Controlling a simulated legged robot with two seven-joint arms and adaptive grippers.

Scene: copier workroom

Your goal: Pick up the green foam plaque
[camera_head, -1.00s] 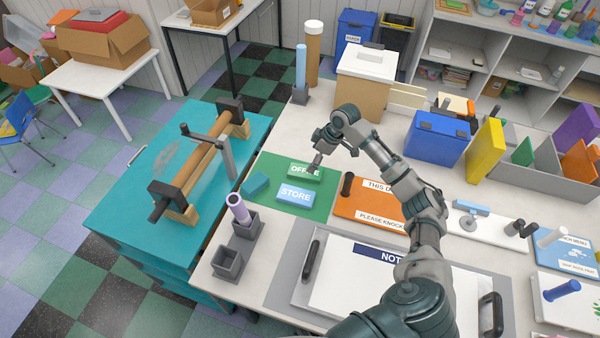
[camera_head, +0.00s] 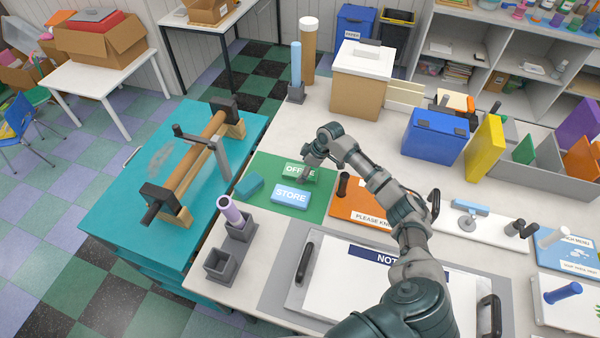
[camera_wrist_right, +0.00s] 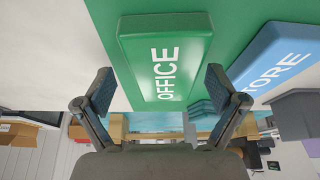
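The green foam plaque (camera_head: 297,170), lettered OFFICE, lies flat on a green mat (camera_head: 318,207). It also shows in the right wrist view (camera_wrist_right: 150,62). My right gripper (camera_head: 308,170) is just above the plaque and partly covers its right end in the head view. In the right wrist view my right gripper (camera_wrist_right: 160,88) is open, one finger towards each long side of the plaque, with nothing held between them. Whether the fingers touch it cannot be told. My left gripper is not in view.
A blue STORE plaque (camera_head: 290,196) lies close beside the green one. An orange sign with a black handle (camera_head: 343,186) is right of the mat. A lilac tube (camera_head: 231,211) stands in a grey holder.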

